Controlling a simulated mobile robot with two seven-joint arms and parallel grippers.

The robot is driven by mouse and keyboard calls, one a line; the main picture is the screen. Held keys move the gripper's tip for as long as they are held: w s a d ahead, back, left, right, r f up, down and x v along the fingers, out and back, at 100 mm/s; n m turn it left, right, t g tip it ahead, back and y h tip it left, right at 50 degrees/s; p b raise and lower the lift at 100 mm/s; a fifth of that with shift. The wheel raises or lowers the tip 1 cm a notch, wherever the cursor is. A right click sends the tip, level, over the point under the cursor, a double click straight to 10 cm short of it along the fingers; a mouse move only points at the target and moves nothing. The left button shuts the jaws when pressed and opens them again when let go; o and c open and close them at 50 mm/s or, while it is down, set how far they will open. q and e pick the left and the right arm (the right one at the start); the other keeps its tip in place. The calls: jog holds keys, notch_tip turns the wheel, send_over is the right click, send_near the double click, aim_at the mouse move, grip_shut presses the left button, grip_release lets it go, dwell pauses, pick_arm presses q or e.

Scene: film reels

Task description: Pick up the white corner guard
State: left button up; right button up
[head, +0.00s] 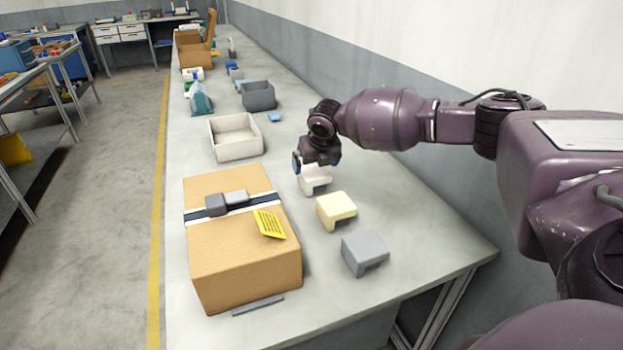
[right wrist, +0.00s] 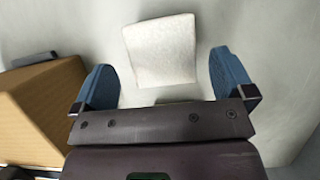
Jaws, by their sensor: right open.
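The white corner guard (head: 314,181) stands on the grey table, to the right of the cardboard box's far end. My right gripper (head: 317,162) is just above it, pointing down, with its blue fingers apart. In the right wrist view the white corner guard (right wrist: 161,50) lies between and a little beyond the two open fingers of my right gripper (right wrist: 166,80). I see no finger touching it. The gripper hides part of its far side in the head view. My left gripper is not in view.
A cream corner guard (head: 337,209) and a grey one (head: 364,252) stand nearer on the table. A cardboard box (head: 241,268) with a yellow label is at the left. An off-white tray (head: 236,155) and a grey bin (head: 258,104) stand farther back. The wall runs along the right.

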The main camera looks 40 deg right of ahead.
aim_at(314, 171)
jog(key=x, duration=0.4)
jog(key=shift+f+b, duration=0.15)
jog(key=shift+b, duration=0.2)
jog(key=c, duration=0.8)
